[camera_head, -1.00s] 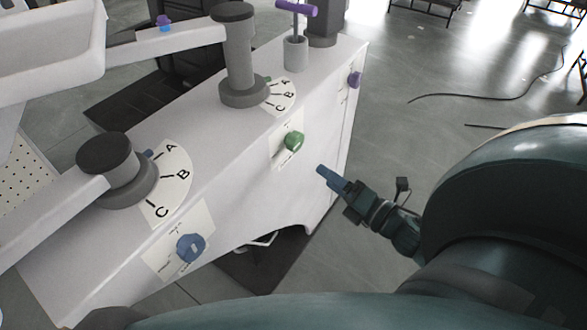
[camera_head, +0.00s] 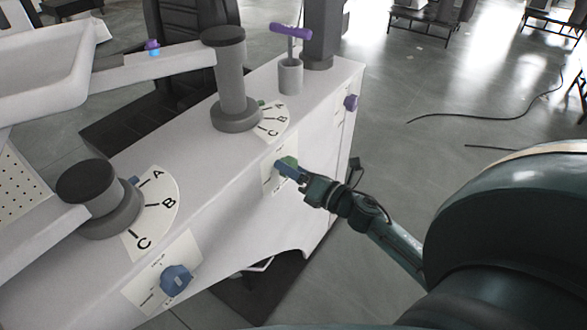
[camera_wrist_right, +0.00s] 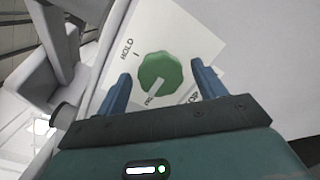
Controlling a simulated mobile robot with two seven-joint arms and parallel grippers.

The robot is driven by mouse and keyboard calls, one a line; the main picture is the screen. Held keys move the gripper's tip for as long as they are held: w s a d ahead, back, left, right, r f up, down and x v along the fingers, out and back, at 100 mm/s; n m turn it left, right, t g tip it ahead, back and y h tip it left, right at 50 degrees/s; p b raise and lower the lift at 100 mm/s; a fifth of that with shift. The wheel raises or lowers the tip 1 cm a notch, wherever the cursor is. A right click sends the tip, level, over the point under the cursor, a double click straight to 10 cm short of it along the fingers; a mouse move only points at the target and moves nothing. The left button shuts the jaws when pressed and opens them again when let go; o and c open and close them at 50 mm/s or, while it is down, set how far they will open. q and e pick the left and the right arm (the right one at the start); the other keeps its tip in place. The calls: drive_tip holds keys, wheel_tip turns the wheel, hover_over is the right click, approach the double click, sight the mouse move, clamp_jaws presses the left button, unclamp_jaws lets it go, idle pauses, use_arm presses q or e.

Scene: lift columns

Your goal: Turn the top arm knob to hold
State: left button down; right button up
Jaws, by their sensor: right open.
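A green scalloped knob (camera_head: 288,161) sits on a pale label plate on the side of the white lift cabinet (camera_head: 230,190). In the right wrist view the green knob (camera_wrist_right: 160,72) has a white pointer aimed down-left, at small partly hidden lettering. The word HOLD stands up-left of the knob, and lettering ending in OP shows at lower right. My right gripper (camera_head: 289,171) is at this knob. In the wrist view its blue fingers (camera_wrist_right: 160,72) are open, one on each side of the knob, with gaps visible. My left gripper is out of view.
A blue knob (camera_head: 176,280) sits nearer on the same side, and a purple knob (camera_head: 351,102) farther along. Grey posts with A-B-C dials (camera_head: 157,213) and a purple T-handle (camera_head: 291,32) stand on top.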

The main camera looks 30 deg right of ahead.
drive_tip(key=shift+w, duration=0.15)
drive_tip(key=c, duration=1)
drive_tip(key=shift+o, duration=0.2)
